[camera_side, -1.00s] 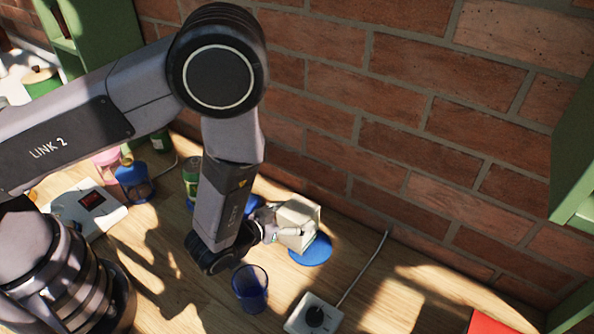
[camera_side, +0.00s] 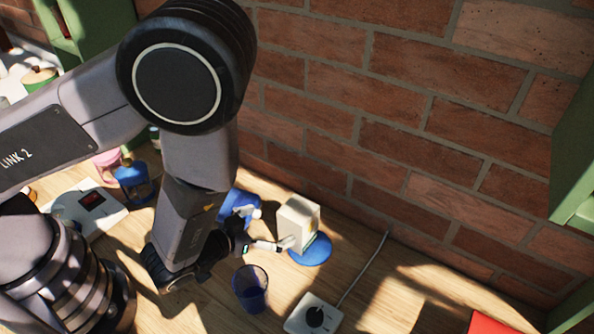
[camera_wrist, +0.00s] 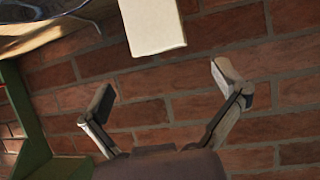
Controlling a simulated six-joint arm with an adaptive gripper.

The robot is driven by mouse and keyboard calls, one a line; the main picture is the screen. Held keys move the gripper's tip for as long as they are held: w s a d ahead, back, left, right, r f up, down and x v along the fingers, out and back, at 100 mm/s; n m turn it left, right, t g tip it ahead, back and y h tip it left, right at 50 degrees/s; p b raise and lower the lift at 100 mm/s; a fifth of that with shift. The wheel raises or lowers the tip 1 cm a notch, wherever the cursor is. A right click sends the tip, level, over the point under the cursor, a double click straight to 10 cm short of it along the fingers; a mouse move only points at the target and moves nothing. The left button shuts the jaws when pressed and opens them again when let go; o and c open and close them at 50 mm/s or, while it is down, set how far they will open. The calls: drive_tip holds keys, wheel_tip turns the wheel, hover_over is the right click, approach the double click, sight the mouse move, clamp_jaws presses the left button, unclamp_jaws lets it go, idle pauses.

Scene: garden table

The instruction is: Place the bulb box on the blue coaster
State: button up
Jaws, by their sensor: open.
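The cream bulb box (camera_side: 297,219) stands upright in the side view, its lower part overlapping the back left of the blue coaster (camera_side: 312,252). I cannot tell whether its whole base rests on the coaster. My gripper (camera_side: 268,229) is open and empty, just left of the box, with one finger close to its lower left side. In the wrist view the box (camera_wrist: 153,25) is at the top, beyond the spread fingertips of my gripper (camera_wrist: 165,88), with a gap between. The coaster is not clearly visible there.
A clear blue cup (camera_side: 251,289) stands in front of my gripper. A white socket block (camera_side: 314,316) with a cable lies at the front. Another blue item (camera_side: 238,204) is behind my wrist.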

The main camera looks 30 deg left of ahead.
drive_tip(key=w+a+r+n+g+h, duration=0.15)
drive_tip(key=a+r, duration=0.25)
drive_tip(key=r, duration=0.6)
drive_tip(key=w+a+r+n+g, duration=0.1)
drive_tip(key=a+r+g, duration=0.2)
drive_tip(key=r, duration=0.6)
drive_tip(key=s+a+r+g+y, duration=0.1)
drive_tip(key=s+a+r, duration=0.4)
drive_tip(key=s+a, duration=0.2)
drive_tip(key=s+a+r+m+g+y, duration=0.1)
drive_tip(key=s+a+r+y, duration=0.1)
drive_tip(key=s+a+r, duration=0.4)
drive_tip(key=s+a, duration=0.2)
drive_tip(key=s, duration=0.2)
drive_tip(key=shift+s, duration=0.3)
